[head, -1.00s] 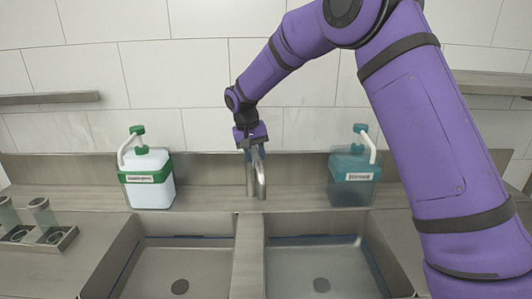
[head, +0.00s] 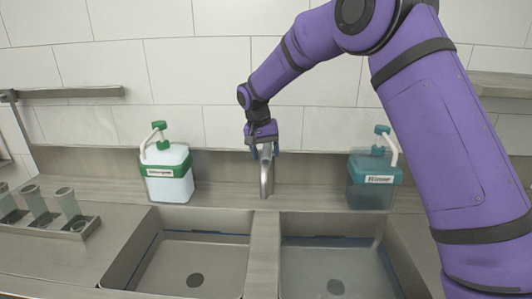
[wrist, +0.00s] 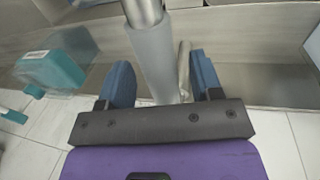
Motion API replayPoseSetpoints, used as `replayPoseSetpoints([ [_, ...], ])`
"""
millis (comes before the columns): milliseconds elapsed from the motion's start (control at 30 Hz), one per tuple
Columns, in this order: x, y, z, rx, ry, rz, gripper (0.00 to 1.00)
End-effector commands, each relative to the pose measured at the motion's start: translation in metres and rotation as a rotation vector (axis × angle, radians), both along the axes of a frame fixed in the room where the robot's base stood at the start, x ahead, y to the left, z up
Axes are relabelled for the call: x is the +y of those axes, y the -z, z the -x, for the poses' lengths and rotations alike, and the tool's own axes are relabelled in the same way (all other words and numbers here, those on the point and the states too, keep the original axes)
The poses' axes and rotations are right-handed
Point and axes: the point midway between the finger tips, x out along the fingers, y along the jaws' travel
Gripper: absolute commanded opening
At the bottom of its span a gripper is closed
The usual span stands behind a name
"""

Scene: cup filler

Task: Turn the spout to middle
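The metal spout (head: 266,182) stands at the back of the sink, centred between the two basins. In the head view it points toward me, roughly in line with the divider. My gripper (head: 264,152) is at the top of the tap, pointing down. In the wrist view the two blue fingers of my gripper (wrist: 162,75) are apart, one on each side of the grey metal pipe (wrist: 156,55). Gaps show between the pipe and both fingers. A thin, bent metal part (wrist: 184,70) also lies between them, close to the right finger.
A white bottle with a green pump (head: 168,178) stands left of the tap, and a teal bottle (head: 374,190) stands right. The left basin (head: 200,262) and right basin (head: 330,262) are in front. Several cups sit in a metal holder (head: 75,228) at far left.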

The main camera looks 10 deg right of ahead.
Motion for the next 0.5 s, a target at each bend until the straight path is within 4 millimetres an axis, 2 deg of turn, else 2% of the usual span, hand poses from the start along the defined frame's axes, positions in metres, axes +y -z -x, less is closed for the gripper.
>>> replayPoseSetpoints([
  [300,0.0,-0.002,0.0,0.001,0.0,0.0,0.59],
  [500,0.005,-0.026,-0.001,-0.001,0.0,-0.002,0.59],
])
